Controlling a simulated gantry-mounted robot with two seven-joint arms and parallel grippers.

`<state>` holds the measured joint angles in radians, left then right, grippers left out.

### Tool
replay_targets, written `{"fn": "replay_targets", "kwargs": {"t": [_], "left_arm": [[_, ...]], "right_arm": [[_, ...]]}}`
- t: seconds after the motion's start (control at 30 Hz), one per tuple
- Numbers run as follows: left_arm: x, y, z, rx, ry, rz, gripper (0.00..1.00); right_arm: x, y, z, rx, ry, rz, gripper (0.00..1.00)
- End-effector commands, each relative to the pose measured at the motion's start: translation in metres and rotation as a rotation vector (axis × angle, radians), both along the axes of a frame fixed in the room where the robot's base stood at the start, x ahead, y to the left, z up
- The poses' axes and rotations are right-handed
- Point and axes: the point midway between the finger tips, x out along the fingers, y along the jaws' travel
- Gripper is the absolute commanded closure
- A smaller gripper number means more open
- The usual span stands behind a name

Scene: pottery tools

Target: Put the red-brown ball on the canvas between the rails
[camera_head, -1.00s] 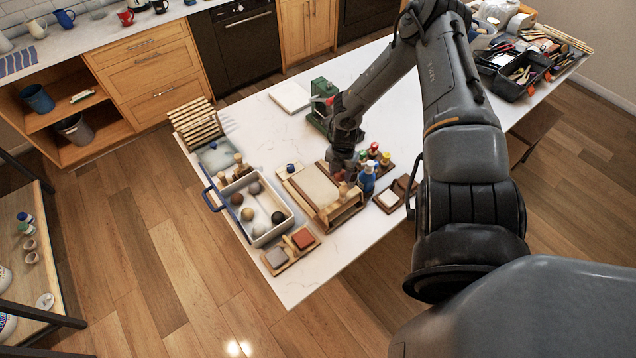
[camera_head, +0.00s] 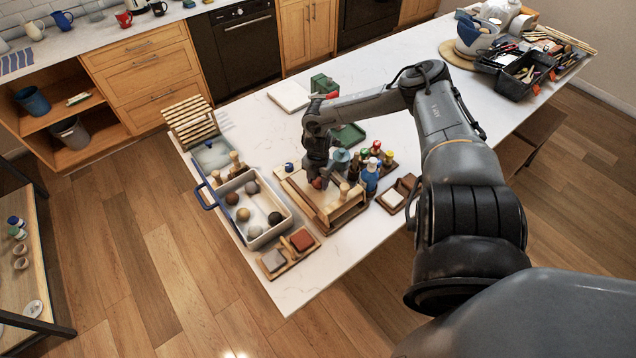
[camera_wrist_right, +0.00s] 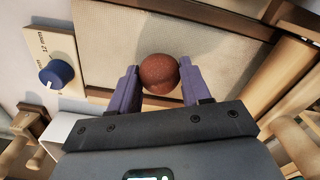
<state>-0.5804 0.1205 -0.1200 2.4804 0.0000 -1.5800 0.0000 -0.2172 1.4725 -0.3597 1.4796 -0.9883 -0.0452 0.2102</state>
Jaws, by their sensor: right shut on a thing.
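The red-brown ball (camera_wrist_right: 159,74) is between the two fingers of my right gripper (camera_wrist_right: 157,88), which is shut on it. In the head view the ball (camera_head: 318,183) shows at the tip of my right gripper (camera_head: 322,178). The beige canvas (camera_wrist_right: 112,50) lies behind the ball in the wrist view, framed by wooden rails (camera_wrist_right: 222,20). In the head view the canvas (camera_head: 308,191) is partly hidden by my gripper. The ball is over the canvas near one edge; I cannot tell whether it touches. My left gripper is not in view.
A blue knob (camera_wrist_right: 57,74) on a labelled plate is beside the canvas. A white tray (camera_head: 287,226) with several balls stands at the left. Paint bottles (camera_head: 370,179) stand close on the right. A slatted wooden rack (camera_head: 188,122) is at the back left.

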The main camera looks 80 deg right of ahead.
Motion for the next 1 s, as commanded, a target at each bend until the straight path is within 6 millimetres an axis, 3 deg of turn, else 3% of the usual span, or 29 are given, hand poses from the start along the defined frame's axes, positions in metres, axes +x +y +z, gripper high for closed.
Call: {"fn": "replay_targets", "kwargs": {"t": [0.47,0.5,0.63,1.0], "left_arm": [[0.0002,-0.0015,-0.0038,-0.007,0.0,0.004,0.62],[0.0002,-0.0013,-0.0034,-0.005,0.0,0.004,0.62],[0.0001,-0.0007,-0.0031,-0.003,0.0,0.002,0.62],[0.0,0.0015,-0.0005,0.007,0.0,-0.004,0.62]], "right_arm": [[0.0001,0.0001,-0.0083,0.0,0.0,0.0,0.84],[0.0001,0.0,-0.0079,-0.001,0.0,0.0,0.49],[-0.0001,0.0,-0.0075,-0.001,0.0,0.001,0.3],[0.0001,0.0,-0.0039,-0.001,0.0,0.001,0.27]]}}
